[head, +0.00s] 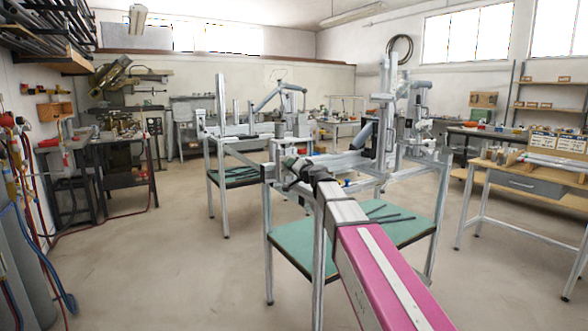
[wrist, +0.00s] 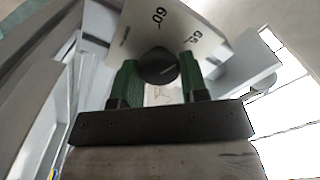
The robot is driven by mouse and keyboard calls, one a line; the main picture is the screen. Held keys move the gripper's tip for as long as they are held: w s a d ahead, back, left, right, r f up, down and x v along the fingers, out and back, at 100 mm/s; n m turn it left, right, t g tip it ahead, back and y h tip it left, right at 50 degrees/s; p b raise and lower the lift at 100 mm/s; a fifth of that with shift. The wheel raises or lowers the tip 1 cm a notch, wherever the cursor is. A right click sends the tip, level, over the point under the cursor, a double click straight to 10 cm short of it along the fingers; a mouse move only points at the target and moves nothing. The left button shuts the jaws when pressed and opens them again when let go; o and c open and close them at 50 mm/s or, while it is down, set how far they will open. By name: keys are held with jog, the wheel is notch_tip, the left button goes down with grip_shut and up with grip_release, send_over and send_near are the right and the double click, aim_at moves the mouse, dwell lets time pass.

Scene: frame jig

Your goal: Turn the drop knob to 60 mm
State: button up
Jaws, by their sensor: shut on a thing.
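The drop knob (wrist: 157,66) is a round black knob in the wrist view, with a short pale line on its face slanting toward the right. Behind it is a pale dial plate (wrist: 135,36) with the printed marks 60 and 65; the 60 stands above the knob, the 65 to its upper right. My gripper (wrist: 159,76) has its green fingers on either side of the knob and is shut on it. In the head view my gripper (head: 291,172) is at the near left end of the jig (head: 345,162), and the knob is hidden there.
The jig stands on a metal frame with a green lower shelf (head: 290,237) holding dark bars. A second similar jig (head: 232,130) stands behind. A workbench (head: 520,181) is at the right, and gas cylinders and hoses at the left. The floor (head: 150,270) at the front left is clear.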

jog(key=shift+s+a+n, duration=0.1)
jog(key=shift+n, duration=2.35)
jog(key=shift+s+a+n, duration=0.1)
jog(key=shift+n, duration=2.35)
jog(key=o, duration=0.9)
jog(key=shift+d, duration=0.1)
jog(key=v, duration=1)
jog(key=shift+s+d, duration=0.25)
jog(key=shift+s, duration=0.05)
